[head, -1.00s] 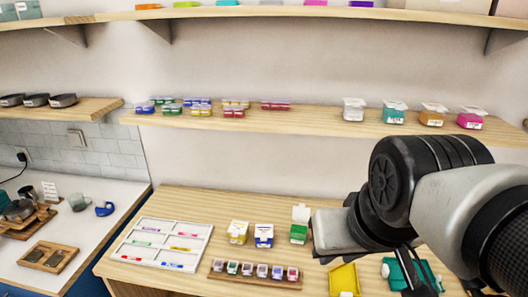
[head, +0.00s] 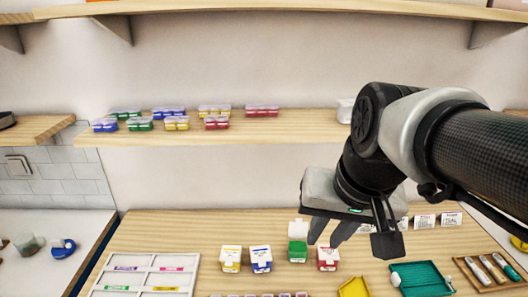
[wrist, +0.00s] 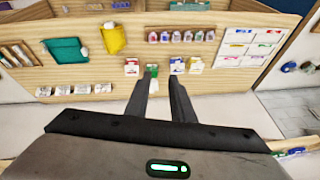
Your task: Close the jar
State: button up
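A small green jar (head: 297,252) stands on the wooden worktop, with its pale lid (head: 298,228) standing up, open. My gripper (head: 325,241) is in the air to the right of the green jar's lid in the head view.
A white sectioned tray (head: 148,272) lies left on the worktop. A yellow piece (head: 354,288), a teal tray (head: 421,280) and a wooden tray (head: 489,272) lie right. A shelf (head: 290,128) with several bead boxes is above and behind.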

jog(key=w+a+f+m+g+y+b, duration=0.2)
jog(key=w+f+m+b, duration=0.15)
jog(key=w, duration=0.25)
jog(key=w+a+f+m+g+y+b, duration=0.2)
jog(key=w+f, duration=0.2)
jog(key=w, duration=0.2)
jog(key=m+y+b, duration=0.8)
jog(key=m+y, duration=0.2)
send_over(298, 227)
jog(key=s+d, duration=0.2)
jog(key=d, duration=0.2)
notch_tip(298, 227, down, 13)
jog(key=w+d+f+m+t+y, duration=0.1)
jog(key=d+f+m+y, duration=0.25)
jog(key=d, duration=0.55)
jog(key=w+a+n+b, duration=0.1)
jog(key=a+b, duration=0.1)
jog(key=a, duration=1.4)
jog(key=shift+w+a+f, duration=0.35)
jog(key=shift+w+f, duration=0.05)
grip_shut()
